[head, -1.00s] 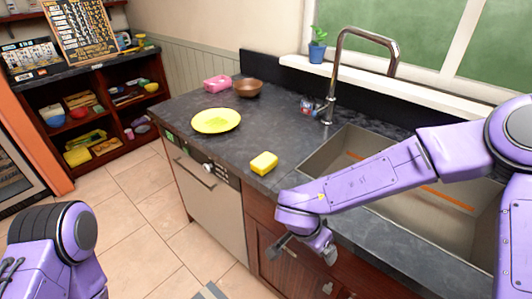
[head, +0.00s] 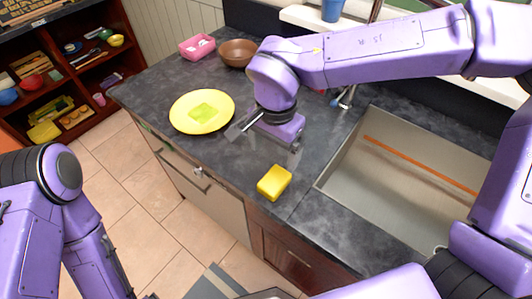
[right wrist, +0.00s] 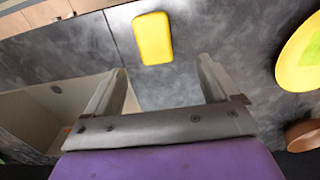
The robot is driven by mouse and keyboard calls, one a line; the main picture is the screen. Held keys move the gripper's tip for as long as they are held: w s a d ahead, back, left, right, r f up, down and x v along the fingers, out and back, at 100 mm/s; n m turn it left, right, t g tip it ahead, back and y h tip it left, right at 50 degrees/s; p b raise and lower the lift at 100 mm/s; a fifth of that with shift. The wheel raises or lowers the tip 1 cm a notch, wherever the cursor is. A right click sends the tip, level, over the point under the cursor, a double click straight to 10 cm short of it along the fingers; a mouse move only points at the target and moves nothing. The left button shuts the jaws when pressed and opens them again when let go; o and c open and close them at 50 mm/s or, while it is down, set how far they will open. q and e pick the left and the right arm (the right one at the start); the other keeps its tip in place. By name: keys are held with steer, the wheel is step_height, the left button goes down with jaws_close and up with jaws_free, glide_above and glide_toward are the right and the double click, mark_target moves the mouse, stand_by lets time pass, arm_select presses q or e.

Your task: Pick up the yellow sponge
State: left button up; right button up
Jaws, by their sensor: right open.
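The yellow sponge (head: 274,183) lies flat on the dark countertop, left of the sink and near the front edge. It also shows whole at the top of the right wrist view (right wrist: 152,38). My right gripper (head: 266,139) is open and empty above the counter, between the yellow plate and the sponge. In the right wrist view its two fingers (right wrist: 163,70) stand wide apart, and the sponge lies beyond their tips, apart from them. My left arm shows at the lower left of the head view, but its gripper is not visible.
A yellow plate (head: 183,122) with a green patch lies left of my right gripper. A brown bowl (head: 238,52) and pink container (head: 197,46) stand at the back. The sink (head: 385,180) opens to the right. Bare counter surrounds the sponge.

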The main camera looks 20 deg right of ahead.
mark_target(275, 180)
steer(key=shift+w+f, duration=0.15)
steer(key=shift+f, duration=0.45)
steer(key=shift+w+f, duration=0.15)
steer(key=shift+f, duration=0.4)
steer(key=s+f, duration=0.1)
steer(key=f, duration=0.2)
steer(key=s+f, duration=0.1)
steer(key=shift+s+d+f+p, duration=0.1)
steer(key=shift+s+f+p, duration=0.05)
steer(key=shift+s+p, duration=0.2)
steer(key=f, duration=0.2)
steer(key=w+f, duration=0.1)
steer(key=shift+w+f, duration=0.2)
steer(key=shift+f, duration=0.2)
steer(key=shift+s+r, duration=0.15)
steer(key=shift+s, duration=0.2)
steer(key=c, duration=0.4)
arm_select(q)
steer(key=shift+s+r, duration=0.25)
steer(key=shift+r, duration=0.3)
arm_select(e)
steer(key=c, duration=0.6)
